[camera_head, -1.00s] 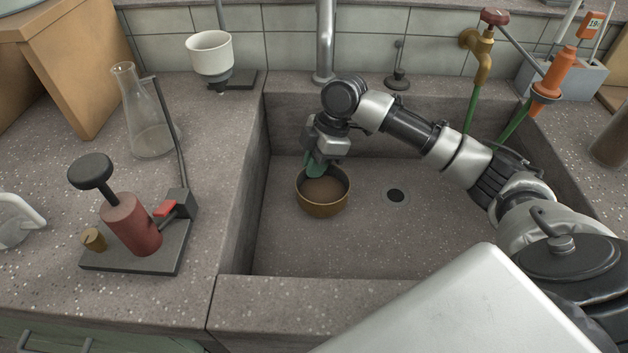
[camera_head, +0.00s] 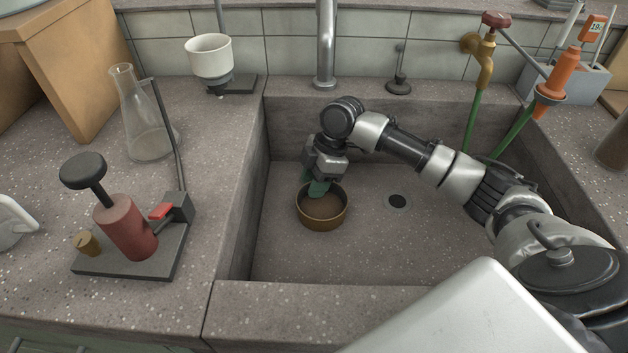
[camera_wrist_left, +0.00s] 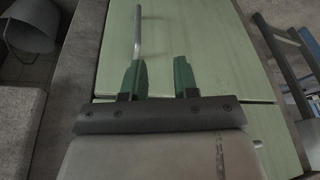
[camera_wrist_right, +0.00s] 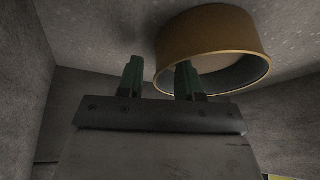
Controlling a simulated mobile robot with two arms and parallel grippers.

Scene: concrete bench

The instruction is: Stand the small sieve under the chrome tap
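The small sieve (camera_head: 322,219), a round brass-coloured ring with a brownish inside, appears upright on the sink floor, left of the drain. The chrome tap (camera_head: 325,45) rises behind the sink, its upper end out of frame. My right gripper (camera_head: 318,188) reaches down at the sieve's back rim. In the right wrist view the right gripper (camera_wrist_right: 159,75) is open with a clear gap; one finger overlaps the sieve (camera_wrist_right: 212,35) at its rim, the other stands apart outside. Contact cannot be told. My left gripper (camera_wrist_left: 158,78) is open and empty before green cabinet fronts.
The sink (camera_head: 300,265) has raised walls; the drain (camera_head: 397,201) lies right of the sieve. A brass tap (camera_head: 484,68) with a green hose is at back right.

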